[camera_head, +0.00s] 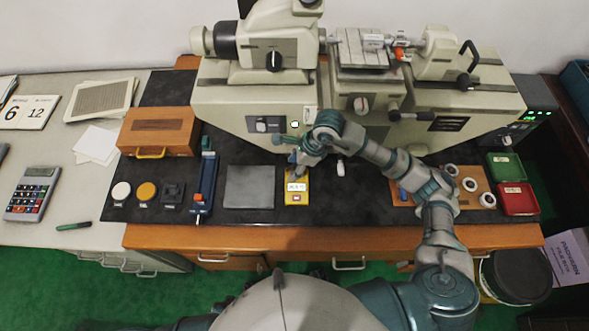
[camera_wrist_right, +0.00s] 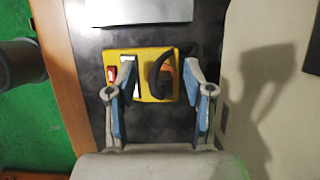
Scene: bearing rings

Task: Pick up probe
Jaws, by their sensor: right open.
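A yellow instrument (camera_head: 297,198) with a white display and a red button lies on the black mat at the front centre. In the right wrist view the yellow instrument (camera_wrist_right: 146,92) carries a dark curved piece (camera_wrist_right: 161,72) with an orange-brown part, which may be the probe; I cannot tell for sure. My right gripper (camera_head: 297,171) is over the far end of the instrument. In the right wrist view my right gripper (camera_wrist_right: 160,78) is open, its fingers on either side of the instrument and nothing held. My left gripper is out of view.
A large beige machine (camera_head: 365,112) stands behind. A grey plate (camera_head: 250,187) and a blue tool (camera_head: 205,180) lie to the left. A wooden ring board (camera_head: 468,199) and green (camera_head: 505,166) and red (camera_head: 518,200) bins are at the right.

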